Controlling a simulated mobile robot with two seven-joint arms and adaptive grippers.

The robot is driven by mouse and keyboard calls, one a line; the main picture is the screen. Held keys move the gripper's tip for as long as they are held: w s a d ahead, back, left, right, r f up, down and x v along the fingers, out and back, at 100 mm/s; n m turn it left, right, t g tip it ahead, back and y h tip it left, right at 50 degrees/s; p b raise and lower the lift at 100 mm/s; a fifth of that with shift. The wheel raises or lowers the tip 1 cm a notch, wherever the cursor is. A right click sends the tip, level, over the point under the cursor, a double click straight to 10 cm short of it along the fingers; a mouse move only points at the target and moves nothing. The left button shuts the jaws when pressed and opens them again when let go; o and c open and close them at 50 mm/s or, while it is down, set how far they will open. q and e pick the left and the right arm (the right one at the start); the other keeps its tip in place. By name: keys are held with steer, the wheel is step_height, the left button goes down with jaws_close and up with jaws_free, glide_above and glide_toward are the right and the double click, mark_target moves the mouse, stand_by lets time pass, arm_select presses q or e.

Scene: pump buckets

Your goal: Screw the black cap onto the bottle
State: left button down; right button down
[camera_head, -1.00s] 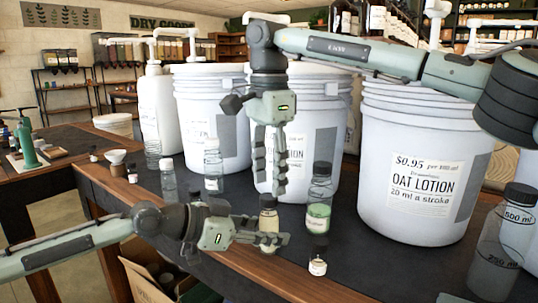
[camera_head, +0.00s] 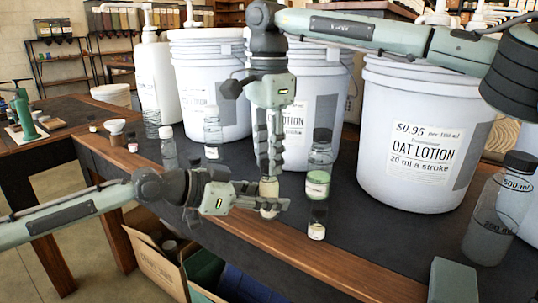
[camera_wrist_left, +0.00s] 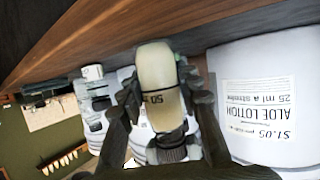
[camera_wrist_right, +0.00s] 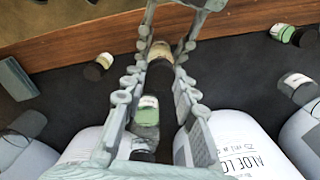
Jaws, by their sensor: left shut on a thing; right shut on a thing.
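The bottle (camera_head: 268,190) is small, upright and filled with cream-coloured lotion. It shows large in the left wrist view (camera_wrist_left: 160,80), with a "50" mark. My left gripper (camera_head: 272,206) is shut on its body from the left, by the table's front edge. My right gripper (camera_head: 269,168) points straight down above it and is shut on the black cap (camera_wrist_right: 160,75) at the bottle's top. The fingers hide most of the cap. A dark band shows at the neck in the left wrist view. I cannot tell how far the cap is threaded.
A green-lotion bottle (camera_head: 318,180) and a small dark-capped jar (camera_head: 316,230) stand close on the right. White pump buckets (camera_head: 410,150) line the back. A 250 ml bottle (camera_head: 488,225) and a grey block (camera_head: 452,280) are at right. Clear bottles (camera_head: 213,140) stand at left.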

steer(key=m, duration=2.1)
steer(key=c, duration=1.2)
jaws_free()
steer(key=shift+r, duration=2.25)
